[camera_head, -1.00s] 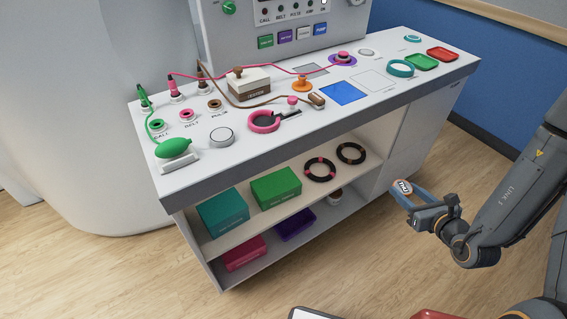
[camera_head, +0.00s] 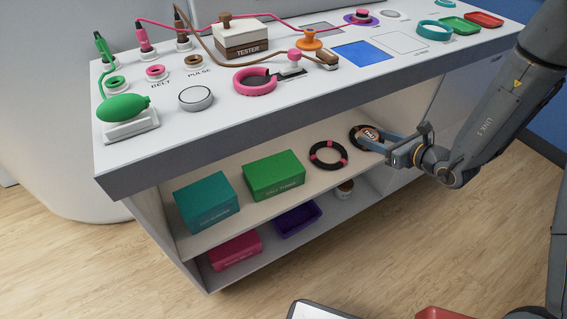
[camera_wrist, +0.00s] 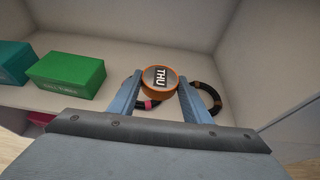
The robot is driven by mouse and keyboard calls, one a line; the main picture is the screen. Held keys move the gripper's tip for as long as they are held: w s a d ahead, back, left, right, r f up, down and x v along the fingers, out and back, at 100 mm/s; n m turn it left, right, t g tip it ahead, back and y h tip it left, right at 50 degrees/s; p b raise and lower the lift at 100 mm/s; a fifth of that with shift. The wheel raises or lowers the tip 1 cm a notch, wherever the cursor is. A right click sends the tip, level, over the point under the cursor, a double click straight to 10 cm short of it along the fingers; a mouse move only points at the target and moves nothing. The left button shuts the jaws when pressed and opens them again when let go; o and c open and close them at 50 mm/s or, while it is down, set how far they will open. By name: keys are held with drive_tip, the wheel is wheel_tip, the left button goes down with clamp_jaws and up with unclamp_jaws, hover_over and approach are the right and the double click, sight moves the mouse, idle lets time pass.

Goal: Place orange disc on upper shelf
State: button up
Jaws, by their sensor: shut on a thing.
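The orange disc (camera_wrist: 159,79) has a grey face marked THU. My gripper (camera_wrist: 160,92) is shut on it, with a blue-grey finger on each side. In the head view the disc (camera_head: 370,134) is at the end of my gripper (camera_head: 378,140), in the shelf opening in front of the right black ring. The upper shelf (camera_head: 240,219) is a pale board under the countertop. In the wrist view the disc appears above or in front of this shelf; I cannot tell whether it touches it.
The countertop edge (camera_head: 300,128) overhangs. The lower shelf holds pink (camera_head: 234,250) and purple (camera_head: 297,218) boxes.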

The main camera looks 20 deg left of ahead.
drive_tip(key=w+a+f+n+g+y+b, duration=0.1)
drive_tip(key=w+a+f+b, duration=0.15)
drive_tip(key=a+b, duration=0.3)
drive_tip(key=w+a+f+n+g+y+b, duration=0.1)
drive_tip(key=w+a+f+n+b, duration=0.15)
drive_tip(key=a+b, duration=0.35)
drive_tip(key=g+b, duration=0.2)
drive_tip(key=b, duration=0.6)
hover_over(306, 149)
drive_tip(key=f, duration=0.2)
drive_tip(key=shift+n+y, duration=0.3)
drive_tip(key=shift+n, duration=0.05)
wheel_tip(306, 149, down, 9)
drive_tip(key=b, duration=0.3)
drive_tip(key=shift+w+f, duration=0.1)
drive_tip(key=shift+f, duration=0.05)
drive_tip(key=shift+f, duration=0.1)
drive_tip(key=o, duration=1.2)
